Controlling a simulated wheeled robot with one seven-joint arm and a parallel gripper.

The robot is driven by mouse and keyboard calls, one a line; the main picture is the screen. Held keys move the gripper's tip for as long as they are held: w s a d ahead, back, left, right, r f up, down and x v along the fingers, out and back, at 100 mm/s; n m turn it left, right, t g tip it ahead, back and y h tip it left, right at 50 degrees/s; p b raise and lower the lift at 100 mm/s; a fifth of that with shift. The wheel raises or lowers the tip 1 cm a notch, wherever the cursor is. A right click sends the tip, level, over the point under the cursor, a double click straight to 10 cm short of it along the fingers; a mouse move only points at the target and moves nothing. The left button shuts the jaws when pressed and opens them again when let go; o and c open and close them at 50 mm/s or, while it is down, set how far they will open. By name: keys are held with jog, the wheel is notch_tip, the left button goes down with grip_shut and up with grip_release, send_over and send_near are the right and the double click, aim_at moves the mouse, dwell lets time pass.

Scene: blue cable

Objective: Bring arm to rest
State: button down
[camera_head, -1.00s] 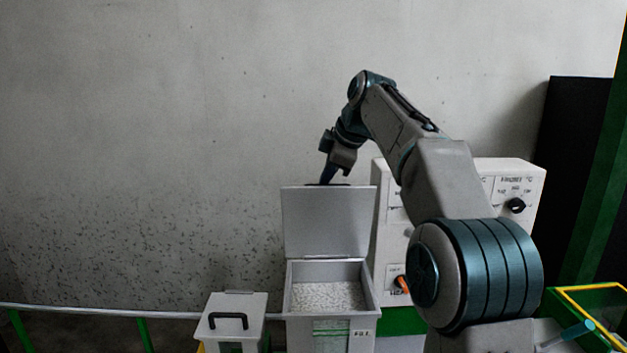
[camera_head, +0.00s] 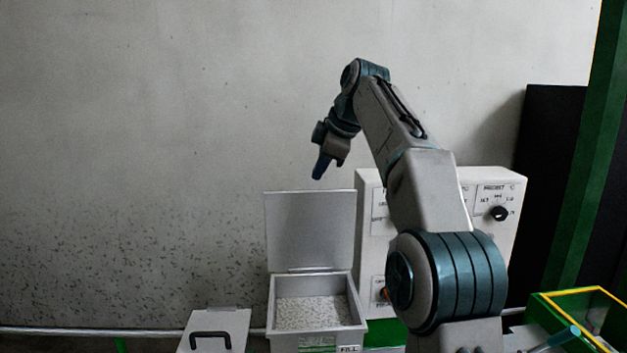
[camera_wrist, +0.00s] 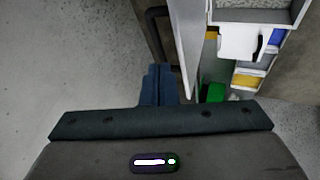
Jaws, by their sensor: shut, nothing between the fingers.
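My gripper (camera_head: 321,166) is raised above the open lid (camera_head: 311,231) of a grey bin, with clear air between the fingertips and the lid's top edge. Its blue fingers point down. In the wrist view the two fingers (camera_wrist: 158,86) lie side by side, closed and empty. My arm rises from the lower right and bends over to the left at the top. No cable can be made out in either view.
The open bin (camera_head: 361,318) holds pale granules. A white control box (camera_head: 482,226) with knobs stands behind my arm. A lidded box (camera_head: 237,321) with a black handle is at lower left. A yellow-rimmed green crate (camera_head: 536,298) is at lower right. The upper left is free.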

jog(key=s+d+f+m+h+b, duration=0.2)
jog(key=s+f+m, duration=0.6)
jog(key=s+f, duration=0.9)
jog(key=s+d+f+m+g+h+b, duration=0.1)
jog(key=s+d+f+m+b, duration=0.3)
jog(key=s+f, duration=1.2)
jog(key=s+d+m+h, duration=0.1)
jog(key=s+m, duration=0.1)
jog(key=m, duration=0.2)
jog(key=shift+s+f+m, duration=0.35)
jog(key=shift+f+m, duration=0.05)
jog(key=shift+a, duration=0.1)
